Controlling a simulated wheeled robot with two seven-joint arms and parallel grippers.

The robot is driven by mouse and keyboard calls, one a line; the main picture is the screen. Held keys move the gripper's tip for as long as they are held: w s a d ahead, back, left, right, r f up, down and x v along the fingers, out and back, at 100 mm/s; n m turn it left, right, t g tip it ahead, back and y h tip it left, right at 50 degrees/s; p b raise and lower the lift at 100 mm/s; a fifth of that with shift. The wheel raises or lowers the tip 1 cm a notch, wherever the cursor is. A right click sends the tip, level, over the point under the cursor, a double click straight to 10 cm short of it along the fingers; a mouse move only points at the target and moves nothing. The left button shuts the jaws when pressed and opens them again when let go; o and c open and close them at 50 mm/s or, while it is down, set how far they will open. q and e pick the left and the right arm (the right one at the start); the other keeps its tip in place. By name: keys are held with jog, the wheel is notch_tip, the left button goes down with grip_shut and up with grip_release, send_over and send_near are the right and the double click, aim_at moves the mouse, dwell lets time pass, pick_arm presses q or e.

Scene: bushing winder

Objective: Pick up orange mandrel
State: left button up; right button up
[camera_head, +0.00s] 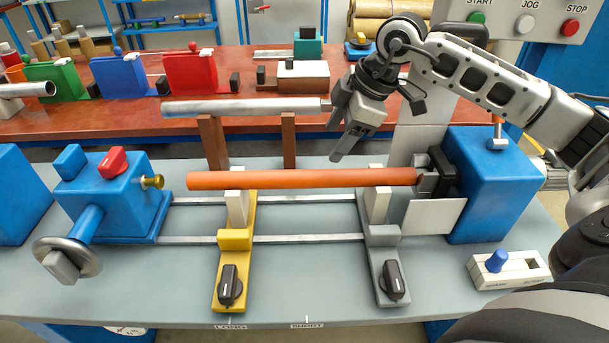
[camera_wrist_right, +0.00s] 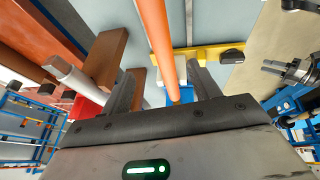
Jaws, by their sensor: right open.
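The orange mandrel (camera_head: 300,179) lies level across a yellow support (camera_head: 235,238) and a grey support (camera_head: 381,236). Its right end is at the dark jaws (camera_head: 432,178) of the blue headstock (camera_head: 490,185). My right gripper (camera_head: 338,143) is open and empty, above and behind the mandrel's right half. In the right wrist view the mandrel (camera_wrist_right: 158,40) runs between the two spread fingers (camera_wrist_right: 163,92), with no contact visible. What looks like my left gripper (camera_wrist_right: 272,67) shows small at the right of that view; its opening is unclear. It is not in the head view.
A grey metal bar (camera_head: 240,107) rests on brown wooden posts (camera_head: 212,140) behind the mandrel, close to my right gripper. A blue tailstock (camera_head: 110,195) with a handwheel stands left. A red bench (camera_head: 130,95) holds several coloured blocks. The grey table front is mostly clear.

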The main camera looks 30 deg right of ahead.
aim_at(310, 172)
jog(key=x, duration=0.6)
jog(key=shift+w+a+f, duration=0.15)
jog(key=shift+a+f, duration=0.05)
jog(key=shift+f, duration=0.1)
jog(key=shift+p+x, duration=0.75)
jog(key=shift+x, duration=1.95)
jog(key=shift+a, duration=0.1)
grip_shut()
jog(key=shift+r, duration=0.15)
